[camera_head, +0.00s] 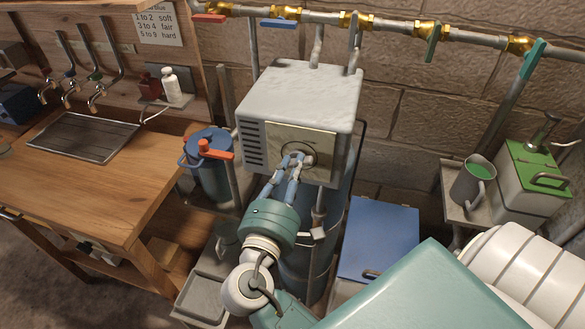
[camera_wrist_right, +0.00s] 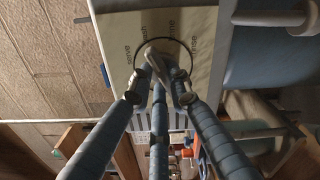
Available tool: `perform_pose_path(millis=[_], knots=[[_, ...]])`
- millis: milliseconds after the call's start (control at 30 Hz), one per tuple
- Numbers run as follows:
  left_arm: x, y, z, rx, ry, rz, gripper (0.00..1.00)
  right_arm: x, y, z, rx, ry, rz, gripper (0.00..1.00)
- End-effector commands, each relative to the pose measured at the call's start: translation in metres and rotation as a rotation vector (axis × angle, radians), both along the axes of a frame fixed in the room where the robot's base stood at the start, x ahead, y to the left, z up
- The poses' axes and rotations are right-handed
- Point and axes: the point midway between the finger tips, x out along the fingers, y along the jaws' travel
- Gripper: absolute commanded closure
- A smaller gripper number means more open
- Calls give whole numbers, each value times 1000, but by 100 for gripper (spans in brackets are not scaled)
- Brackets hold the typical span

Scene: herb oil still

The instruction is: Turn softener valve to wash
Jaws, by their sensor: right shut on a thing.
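The softener valve head (camera_head: 300,95) is a pale grey box on top of a blue tank. Its cream front plate (camera_head: 268,138) carries a round dial knob (camera_head: 303,148). In the wrist view the plate (camera_wrist_right: 205,22) has small words around the dial, among them what looks like wash, brine and rinse. My right gripper (camera_head: 292,161) reaches up from below with its fingers closed around the knob. In the wrist view the fingertips (camera_wrist_right: 163,80) meet at the knob and partly cover it, so I cannot tell which word it points to. My left gripper is not in view.
A blue canister (camera_head: 208,175) with an orange-red handle stands just left of the valve. A pipe (camera_head: 400,30) with brass fittings runs along the wall above. A blue lidded box (camera_head: 380,235) stands to the right below. A wooden counter (camera_head: 90,195) is at the left.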

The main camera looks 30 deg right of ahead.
Motion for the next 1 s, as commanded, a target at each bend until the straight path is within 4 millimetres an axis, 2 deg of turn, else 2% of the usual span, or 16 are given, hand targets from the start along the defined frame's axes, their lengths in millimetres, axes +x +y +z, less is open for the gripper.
perform_pose_path(millis=[133,167,233,533,667,900,1000], knots=[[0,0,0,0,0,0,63,0,0,0,0,1,0,100],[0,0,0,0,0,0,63,0,0,0,0,1,0,76],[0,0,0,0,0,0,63,0,0,0,-1,1,0,63],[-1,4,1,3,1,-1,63,0,0,0,-5,5,0,63],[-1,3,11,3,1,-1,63,0,0,4,-52,59,0,63],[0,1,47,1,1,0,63,2,1,6,-320,371,1,63],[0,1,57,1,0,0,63,2,1,4,-446,520,2,63]])
